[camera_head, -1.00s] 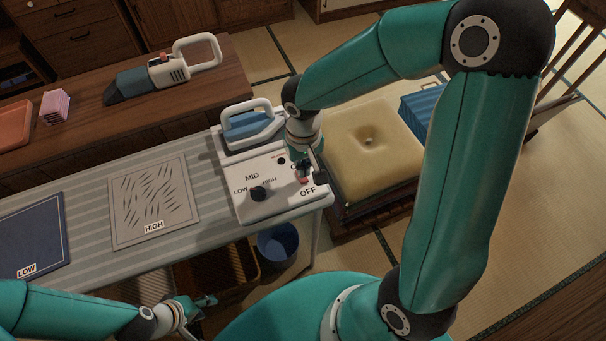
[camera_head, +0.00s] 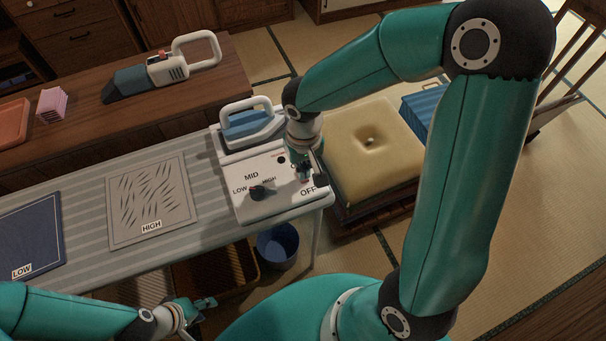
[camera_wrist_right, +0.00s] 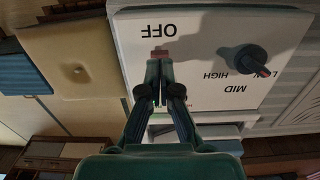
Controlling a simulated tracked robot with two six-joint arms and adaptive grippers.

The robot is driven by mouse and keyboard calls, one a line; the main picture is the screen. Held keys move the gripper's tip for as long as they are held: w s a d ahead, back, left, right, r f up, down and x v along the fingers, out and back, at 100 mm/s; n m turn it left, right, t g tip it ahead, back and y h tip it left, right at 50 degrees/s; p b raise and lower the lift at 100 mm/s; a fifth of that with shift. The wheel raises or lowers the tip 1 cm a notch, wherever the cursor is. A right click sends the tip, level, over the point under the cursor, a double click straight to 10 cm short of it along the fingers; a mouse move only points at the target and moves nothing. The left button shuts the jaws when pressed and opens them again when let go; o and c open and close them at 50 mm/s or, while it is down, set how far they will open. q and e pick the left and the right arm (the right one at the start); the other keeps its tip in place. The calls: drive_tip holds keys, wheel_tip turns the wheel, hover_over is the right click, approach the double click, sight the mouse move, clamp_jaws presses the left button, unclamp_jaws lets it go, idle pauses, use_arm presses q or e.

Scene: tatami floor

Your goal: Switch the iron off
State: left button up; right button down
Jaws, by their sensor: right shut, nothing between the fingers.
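The iron (camera_head: 247,126), blue and white with a looped handle, rests at the back of a white control unit (camera_head: 238,207). The unit's face has a dark dial (camera_head: 258,193) among LOW, MID and HIGH; in the right wrist view the dial's (camera_wrist_right: 251,59) red mark points toward LOW. My right gripper (camera_head: 305,176) is over the panel's right side by OFF.
A striped table (camera_head: 90,208) carries the unit, a grey HIGH mat (camera_head: 118,232) and a blue LOW mat (camera_head: 30,245). A blue bin (camera_head: 277,246) stands below. A yellow cushion (camera_head: 365,115) sits to the right. A handheld vacuum (camera_head: 160,75) lies on the wooden bench behind.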

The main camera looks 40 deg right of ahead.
drive_tip(key=shift+f+b, duration=0.65)
drive_tip(key=shift+r, duration=0.15)
drive_tip(key=shift+r+p, duration=2.45)
drive_tip(key=shift+r, duration=0.95)
drive_tip(key=shift+f, duration=0.1)
